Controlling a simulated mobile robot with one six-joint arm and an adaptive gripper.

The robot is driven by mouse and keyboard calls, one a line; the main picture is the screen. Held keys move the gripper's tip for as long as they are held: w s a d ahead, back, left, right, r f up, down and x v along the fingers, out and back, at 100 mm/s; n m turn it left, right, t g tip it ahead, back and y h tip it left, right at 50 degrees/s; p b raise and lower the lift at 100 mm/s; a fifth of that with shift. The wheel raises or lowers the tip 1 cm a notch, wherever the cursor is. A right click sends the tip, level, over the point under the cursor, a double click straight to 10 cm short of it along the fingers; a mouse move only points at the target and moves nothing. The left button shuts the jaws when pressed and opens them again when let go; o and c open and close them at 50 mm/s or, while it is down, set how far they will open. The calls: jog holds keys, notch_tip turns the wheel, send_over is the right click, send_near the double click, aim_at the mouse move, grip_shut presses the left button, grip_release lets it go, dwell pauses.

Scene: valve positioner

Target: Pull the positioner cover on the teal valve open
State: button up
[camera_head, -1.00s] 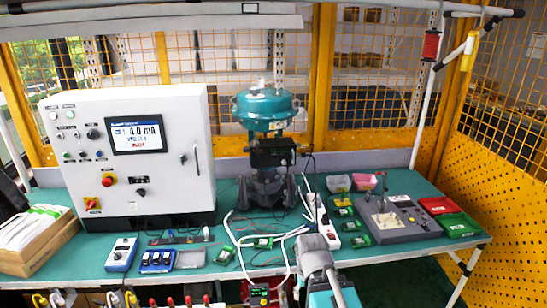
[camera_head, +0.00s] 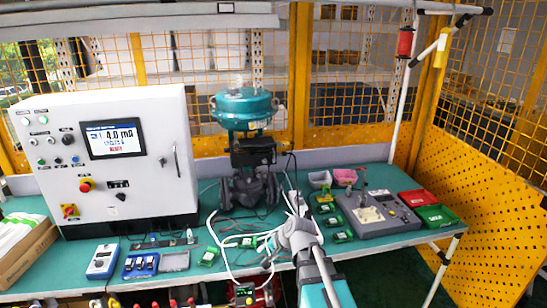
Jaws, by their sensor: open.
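The teal valve (camera_head: 243,108) stands upright toward the back of the green bench, right of the control cabinet. Its round teal actuator is on top and its dark grey flanged body (camera_head: 250,190) rests on the bench. The positioner, a black box (camera_head: 253,152), is mounted at mid-height, below the actuator. I cannot make out its cover's edge; no open gap shows. My grey arm reaches up from the bottom, in front of the bench and right of the valve. I cannot see my gripper's fingers.
The white control cabinet (camera_head: 105,165) stands left of the valve. White cables (camera_head: 226,262) and small green modules (camera_head: 208,256) lie in front. A grey test unit (camera_head: 378,213), a pink bin (camera_head: 344,176) and red and green boxes (camera_head: 436,215) are on the right. Yellow mesh (camera_head: 480,190) encloses the bench.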

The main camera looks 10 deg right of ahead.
jog(key=w+r+m+t+y, duration=0.2)
jog(key=w+r+m+t, duration=0.2)
jog(key=w+r+m, duration=0.3)
jog(key=m+t+h+p, duration=0.3)
jog(key=m+t, duration=0.6)
jog(key=m, duration=1.1)
send_near(274, 160)
jog(key=s+r+b, duration=0.1)
jog(key=s+r, duration=0.1)
jog(key=s, duration=0.1)
jog(key=shift+s+d+f+n+h, duration=0.2)
jog(key=shift+d+n+h, duration=0.1)
jog(key=shift+h, duration=0.1)
jog(key=shift+w, duration=0.1)
jog(key=w+a, duration=0.1)
jog(key=w, duration=0.8)
jog(key=w+a, duration=0.1)
jog(key=w, duration=0.3)
jog(key=shift+w+a, duration=0.15)
jog(key=shift+a, duration=0.2)
grip_shut()
